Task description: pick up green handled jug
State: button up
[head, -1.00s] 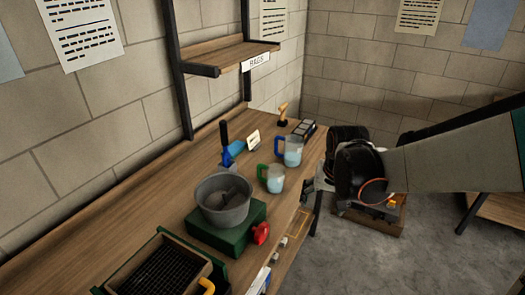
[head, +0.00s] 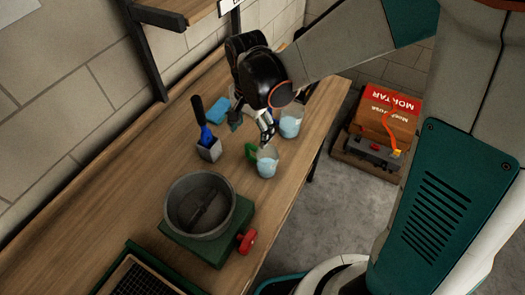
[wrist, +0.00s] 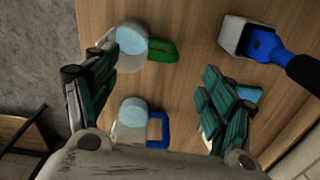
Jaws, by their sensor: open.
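The green handled jug (head: 267,164) stands upright on the wooden workbench, clear with pale blue contents. Its green handle (head: 252,152) faces left in the head view. In the wrist view the jug (wrist: 132,42) is near the upper left, its handle pointing right. My gripper (head: 252,128) is open and empty above the bench, just behind the jug. In the wrist view my gripper (wrist: 160,68) has its fingers spread wide. The left finger overlaps the jug's left edge in the picture; I cannot tell whether they touch.
A blue handled jug (head: 290,124) stands close behind, also in the wrist view (wrist: 130,118). A grey pot (head: 200,205) on a green base stands in front. A mortar bag (head: 388,112) is at right.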

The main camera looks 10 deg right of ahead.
jog(key=b, duration=0.5)
send_over(253, 158)
jog(key=f, duration=0.7)
jog(key=shift+s+a, duration=0.1)
jog(key=shift+s, duration=0.2)
jog(key=shift+w+f+b, duration=0.15)
jog(key=shift+f+b, duration=0.7)
jog(key=shift+f, duration=0.65)
jog(key=shift+w+f+b, duration=0.1)
jog(key=shift+f+b, duration=0.7)
jog(key=shift+f, duration=0.65)
jog(key=shift+r, duration=0.1)
jog(key=c, duration=1.3)
